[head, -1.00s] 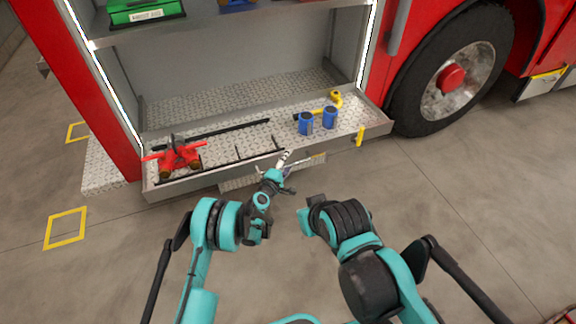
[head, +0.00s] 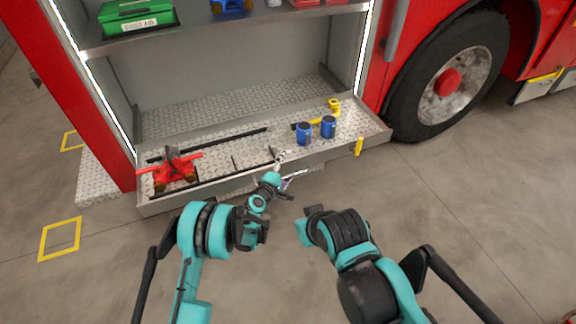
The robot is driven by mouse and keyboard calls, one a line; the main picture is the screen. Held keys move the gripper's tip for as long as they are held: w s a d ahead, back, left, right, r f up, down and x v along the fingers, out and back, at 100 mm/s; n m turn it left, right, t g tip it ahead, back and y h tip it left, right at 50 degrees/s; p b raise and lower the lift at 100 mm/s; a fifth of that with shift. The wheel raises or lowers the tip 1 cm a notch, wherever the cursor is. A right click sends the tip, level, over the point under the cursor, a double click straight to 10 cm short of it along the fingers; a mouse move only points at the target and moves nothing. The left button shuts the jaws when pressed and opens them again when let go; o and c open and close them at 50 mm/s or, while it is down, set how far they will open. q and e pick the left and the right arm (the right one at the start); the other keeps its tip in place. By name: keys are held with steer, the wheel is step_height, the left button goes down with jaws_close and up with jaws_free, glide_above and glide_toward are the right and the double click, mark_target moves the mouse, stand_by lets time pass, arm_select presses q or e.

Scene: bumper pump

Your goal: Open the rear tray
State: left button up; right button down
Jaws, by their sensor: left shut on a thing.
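The rear tray (head: 220,178) is a diamond-plate metal tray with a raised front lip, low in the open truck compartment in the head view. It stands out past the compartment's frame. My left gripper (head: 281,157) reaches the middle of the tray's front edge and is shut on it. The exact hold is small and partly hidden by my wrist. My right arm is folded to the right of the left one, clear of the tray. Its gripper does not show.
On the tray are a red fitting (head: 171,170), blue cylinders (head: 304,134), a yellow fitting (head: 333,106) and a black bar. A green case (head: 135,19) is on the shelf above. The truck's wheel (head: 446,85) is right of the tray. The floor in front is free.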

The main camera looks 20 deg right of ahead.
arm_select(q)
steer(key=shift+s+a+r+t, duration=0.15)
steer(key=shift+a+r, duration=0.25)
steer(key=shift+r, duration=0.1)
steer(key=shift+s+a+r+t, duration=0.15)
steer(key=shift+a+r, duration=0.25)
steer(key=shift+r, duration=0.1)
steer(key=shift+s+a+r, duration=0.9)
steer(key=shift+s+r, duration=0.05)
steer(key=shift+s, duration=0.25)
steer(key=c, duration=0.7)
steer(key=shift+s+a+f, duration=0.35)
steer(key=shift+f, duration=0.05)
steer(key=c, duration=0.3)
steer(key=shift+v, duration=1.95)
arm_select(e)
steer(key=shift+s+a+r, duration=0.2)
steer(key=shift+s+a, duration=0.05)
steer(key=shift+s, duration=0.15)
steer(key=shift+s+a+r, duration=0.2)
steer(key=shift+s, duration=0.2)
arm_select(q)
steer(key=shift+s+d+f, duration=0.1)
steer(key=shift+s+d, duration=0.05)
steer(key=shift+s, duration=0.05)
